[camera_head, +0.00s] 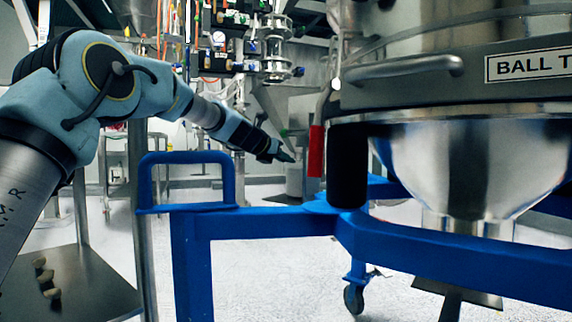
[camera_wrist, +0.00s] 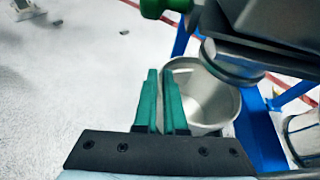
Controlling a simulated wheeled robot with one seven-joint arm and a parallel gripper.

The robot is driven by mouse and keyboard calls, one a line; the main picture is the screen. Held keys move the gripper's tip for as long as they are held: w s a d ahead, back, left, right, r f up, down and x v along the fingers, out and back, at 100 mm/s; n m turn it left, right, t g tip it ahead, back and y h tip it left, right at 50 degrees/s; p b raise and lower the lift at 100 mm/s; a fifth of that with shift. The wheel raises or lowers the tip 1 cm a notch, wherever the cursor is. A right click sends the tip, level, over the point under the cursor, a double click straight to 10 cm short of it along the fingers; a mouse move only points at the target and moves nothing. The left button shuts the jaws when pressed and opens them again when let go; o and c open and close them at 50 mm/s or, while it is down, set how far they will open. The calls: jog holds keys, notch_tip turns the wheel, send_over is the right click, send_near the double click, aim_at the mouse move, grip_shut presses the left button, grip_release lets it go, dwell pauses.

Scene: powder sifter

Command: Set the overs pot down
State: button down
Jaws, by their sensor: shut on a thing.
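The overs pot (camera_wrist: 218,98) is a round, open metal pot in the wrist view, seen from above into its empty-looking inside. My gripper (camera_wrist: 163,72) has its two green fingers close together at the pot's left rim, shut on the wall. In the head view my gripper (camera_head: 286,156) is at the end of my outstretched arm, by the top of the small pale pot (camera_head: 295,182). The pot looks upright. Its base is hidden in the wrist view, and I cannot tell whether it touches the floor.
A metal outlet (camera_wrist: 232,66) overhangs the pot's upper right edge. The blue wheeled frame (camera_head: 290,222) with the sifter's metal bowl (camera_head: 470,165) stands close on the right. A red handle (camera_head: 316,150) hangs near it. The speckled floor (camera_wrist: 70,95) left of the pot is mostly clear.

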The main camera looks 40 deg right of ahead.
jog(key=shift+f, duration=0.2)
jog(key=c, duration=1)
grip_release()
jog(key=shift+f, duration=0.1)
jog(key=shift+r, duration=0.2)
jog(key=v, duration=1.2)
jog(key=shift+f+p, duration=0.15)
jog(key=shift+p, duration=0.25)
